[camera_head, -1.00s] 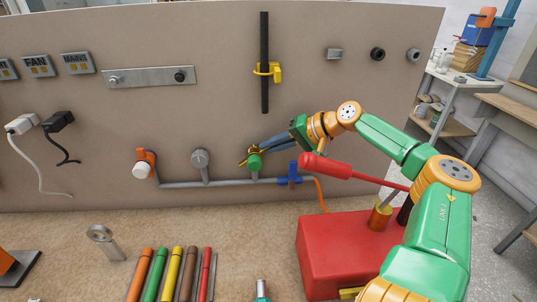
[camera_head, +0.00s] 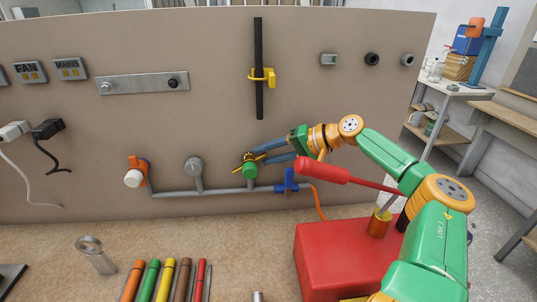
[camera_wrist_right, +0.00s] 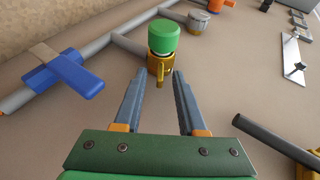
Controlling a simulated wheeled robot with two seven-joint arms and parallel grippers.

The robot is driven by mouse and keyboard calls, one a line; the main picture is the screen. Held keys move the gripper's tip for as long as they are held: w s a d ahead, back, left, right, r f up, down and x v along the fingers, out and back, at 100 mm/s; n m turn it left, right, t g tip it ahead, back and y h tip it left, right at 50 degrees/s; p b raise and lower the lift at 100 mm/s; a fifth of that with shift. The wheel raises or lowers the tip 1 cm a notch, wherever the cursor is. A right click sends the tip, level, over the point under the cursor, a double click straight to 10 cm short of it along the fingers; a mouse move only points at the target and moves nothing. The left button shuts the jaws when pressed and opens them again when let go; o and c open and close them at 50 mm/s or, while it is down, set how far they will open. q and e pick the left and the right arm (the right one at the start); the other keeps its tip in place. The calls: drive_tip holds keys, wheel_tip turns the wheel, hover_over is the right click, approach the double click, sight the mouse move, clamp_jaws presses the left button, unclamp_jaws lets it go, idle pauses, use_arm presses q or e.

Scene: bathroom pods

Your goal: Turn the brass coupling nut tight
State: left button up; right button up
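The brass coupling nut (camera_wrist_right: 160,66) sits on the pipe stub just behind a green cap (camera_wrist_right: 163,37) in the right wrist view, with a small brass tab pointing toward my gripper. In the head view the nut (camera_head: 244,160) shows partly, above the green cap (camera_head: 250,171). My right gripper (camera_wrist_right: 157,76) is open. Its two grey fingers stand apart, tips close to the nut on either side of its tab; I cannot tell whether they touch it. The right gripper (camera_head: 254,156) also reaches the nut from the right in the head view. My left gripper is not in view.
A blue valve (camera_head: 288,182) sits on the grey pipe right of the nut. A round grey fitting (camera_head: 194,167) and an orange-and-white valve (camera_head: 135,174) are to its left. A red box (camera_head: 335,262) and coloured sticks (camera_head: 168,280) lie in front. A black rod (camera_head: 259,70) is above.

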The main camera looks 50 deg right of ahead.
drive_tip(key=s+a+r+b, duration=0.6)
drive_tip(key=s+a+r, duration=0.3)
drive_tip(key=r, duration=0.4)
drive_tip(key=shift+s+a, duration=0.25)
drive_tip(key=shift+s, duration=0.45)
